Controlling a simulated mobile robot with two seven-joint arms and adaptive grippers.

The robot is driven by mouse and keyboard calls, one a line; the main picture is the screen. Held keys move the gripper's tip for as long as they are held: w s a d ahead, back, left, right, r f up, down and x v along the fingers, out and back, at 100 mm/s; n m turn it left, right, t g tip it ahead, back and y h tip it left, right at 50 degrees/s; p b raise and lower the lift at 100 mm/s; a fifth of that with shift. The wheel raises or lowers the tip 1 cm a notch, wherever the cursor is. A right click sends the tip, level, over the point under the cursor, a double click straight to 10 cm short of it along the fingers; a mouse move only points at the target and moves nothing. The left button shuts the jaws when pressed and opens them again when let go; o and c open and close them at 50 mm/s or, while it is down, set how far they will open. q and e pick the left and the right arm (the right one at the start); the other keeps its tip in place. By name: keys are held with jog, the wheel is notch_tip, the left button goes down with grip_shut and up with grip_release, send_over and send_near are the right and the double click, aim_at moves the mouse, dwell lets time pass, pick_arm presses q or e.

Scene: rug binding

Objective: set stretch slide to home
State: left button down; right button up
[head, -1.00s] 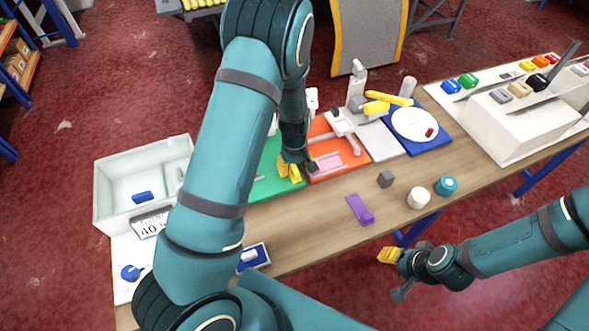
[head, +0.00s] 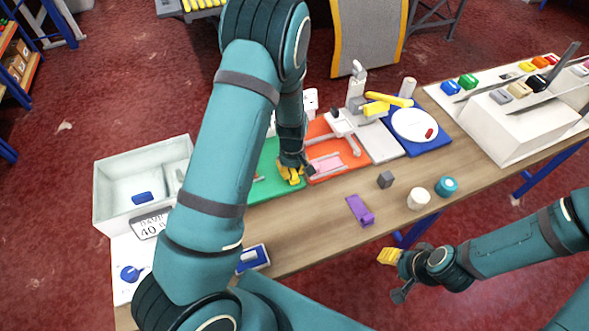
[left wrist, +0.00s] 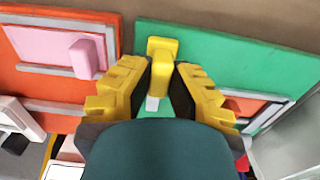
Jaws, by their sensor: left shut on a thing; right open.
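My left gripper (head: 289,175) is shut on a yellow knob (left wrist: 162,52) at the green board (left wrist: 230,60) in the left wrist view. The knob sits between the yellow fingertips, with a small pale piece below it. In the head view the green board (head: 266,165) lies on the bench, partly behind my left arm, and the knob cannot be made out. Beside it is the orange-red board (head: 345,165) with a pink slide piece (head: 327,163). My right gripper (head: 388,256) is open and empty, in front of the bench edge. No label shows which part is the stretch slide.
A pale bin (head: 110,190) with a blue block stands at the left. A purple piece (head: 360,210), grey cube (head: 386,180), white cylinder (head: 418,198) and teal roll (head: 446,186) lie near the front. A white plate (head: 414,124) rests on a blue board.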

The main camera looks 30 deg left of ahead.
pick_arm(q)
jog(key=s+a, duration=0.4)
jog(key=shift+s+f, duration=0.1)
jog(key=shift+s, duration=0.15)
jog(key=shift+d, duration=0.1)
jog(key=c, duration=0.9)
grip_release()
jog(key=shift+s, duration=0.1)
jog(key=shift+w+r, duration=0.2)
jog(key=shift+r, duration=0.35)
notch_tip(320, 180, up, 11)
